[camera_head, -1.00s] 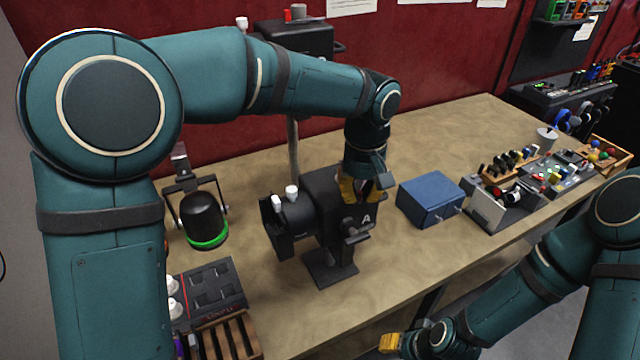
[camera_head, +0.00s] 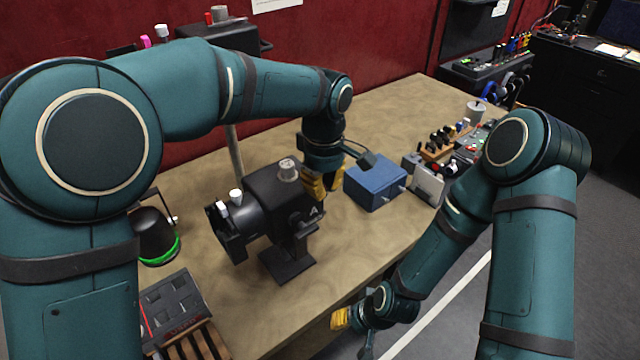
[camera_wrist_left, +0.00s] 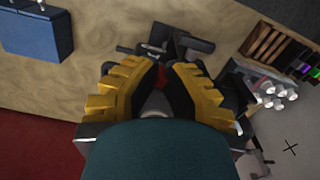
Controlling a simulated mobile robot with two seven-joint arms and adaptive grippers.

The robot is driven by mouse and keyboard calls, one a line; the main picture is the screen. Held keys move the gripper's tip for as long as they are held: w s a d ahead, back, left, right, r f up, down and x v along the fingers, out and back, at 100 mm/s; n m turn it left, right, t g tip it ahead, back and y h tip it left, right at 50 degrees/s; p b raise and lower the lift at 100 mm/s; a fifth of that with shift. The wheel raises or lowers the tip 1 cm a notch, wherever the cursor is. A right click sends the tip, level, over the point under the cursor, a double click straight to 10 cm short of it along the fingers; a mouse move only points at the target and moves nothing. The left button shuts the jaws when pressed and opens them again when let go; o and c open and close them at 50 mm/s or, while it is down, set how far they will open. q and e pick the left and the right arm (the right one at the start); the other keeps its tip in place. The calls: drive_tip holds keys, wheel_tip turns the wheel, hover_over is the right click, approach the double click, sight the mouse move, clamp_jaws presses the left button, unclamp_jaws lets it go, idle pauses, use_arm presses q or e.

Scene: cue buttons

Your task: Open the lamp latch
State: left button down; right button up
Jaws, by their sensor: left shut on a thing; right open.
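The black lamp (camera_head: 270,195), a boxy housing marked "A" on a stand, is upright on the workbench. It has pale knobs on top and a round barrel towards the left. My left gripper (camera_head: 324,184) is at the housing's right end, its yellow fingers pointing down and shut on a small part there. In the left wrist view the gripper (camera_wrist_left: 158,98) has a pale grey piece between its fingers, with the lamp's dark housing beyond. The fingers largely hide the held part, so its shape is unclear. My right gripper (camera_head: 340,319) is open and empty beyond the bench's front edge.
A blue box (camera_head: 375,184) stands close to the right of my left gripper. A black lamp-like fixture with a green ring (camera_head: 160,250) and a dark slotted tray (camera_head: 175,306) stand at left. Control panels crowd the far right. Bare bench lies in front of the blue box.

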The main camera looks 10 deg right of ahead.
idle(0.3)
use_arm(q)
drive_tip(key=c, duration=1)
unclamp_jaws()
drive_tip(key=shift+c, duration=0.2)
drive_tip(key=shift+r, duration=0.1)
wheel_tip(320, 180, up, 12)
